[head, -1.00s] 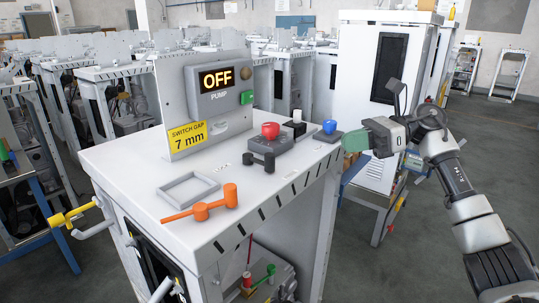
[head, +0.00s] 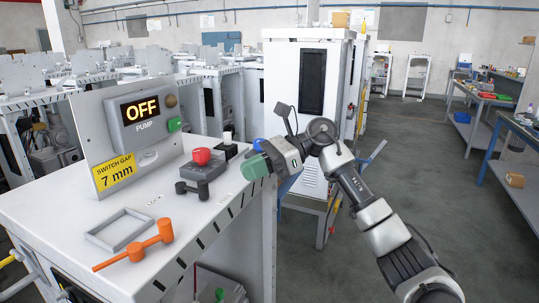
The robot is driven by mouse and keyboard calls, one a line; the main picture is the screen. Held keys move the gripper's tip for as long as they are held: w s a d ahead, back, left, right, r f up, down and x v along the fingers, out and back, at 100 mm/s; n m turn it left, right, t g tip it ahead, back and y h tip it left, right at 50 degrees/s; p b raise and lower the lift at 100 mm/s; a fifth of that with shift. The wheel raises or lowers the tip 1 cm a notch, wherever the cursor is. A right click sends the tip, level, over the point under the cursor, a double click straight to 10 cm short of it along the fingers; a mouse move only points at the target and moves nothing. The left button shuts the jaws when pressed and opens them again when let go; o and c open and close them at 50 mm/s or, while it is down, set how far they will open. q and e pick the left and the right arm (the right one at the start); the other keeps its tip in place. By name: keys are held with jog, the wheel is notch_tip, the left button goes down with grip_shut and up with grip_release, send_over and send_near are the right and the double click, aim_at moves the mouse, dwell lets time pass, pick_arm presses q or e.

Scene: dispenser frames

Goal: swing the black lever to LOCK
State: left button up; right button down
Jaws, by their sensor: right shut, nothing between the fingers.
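A black lever (head: 193,188), a short dark bar with a knob at each end, lies at the front of a grey box with a red knob (head: 201,156) on the white cabinet top (head: 60,210). No LOCK mark is readable. My right gripper (head: 255,166) has green fingertips, shut and empty. In the picture it is to the right of the lever and apart from it, over the cabinet's right edge. It partly hides a blue knob (head: 259,143). My left gripper is out of view.
A panel reading OFF (head: 147,108) stands behind. A black block with a white knob (head: 228,146) sits beyond the red knob. Open floor is at right.

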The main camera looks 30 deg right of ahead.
jog(key=x, duration=0.2)
jog(key=p+x, duration=0.1)
jog(key=r+p+x, duration=0.1)
jog(key=x, duration=0.1)
jog(key=shift+a, duration=0.55)
jog(key=shift+w+a+f, duration=0.1)
jog(key=shift+a, duration=0.3)
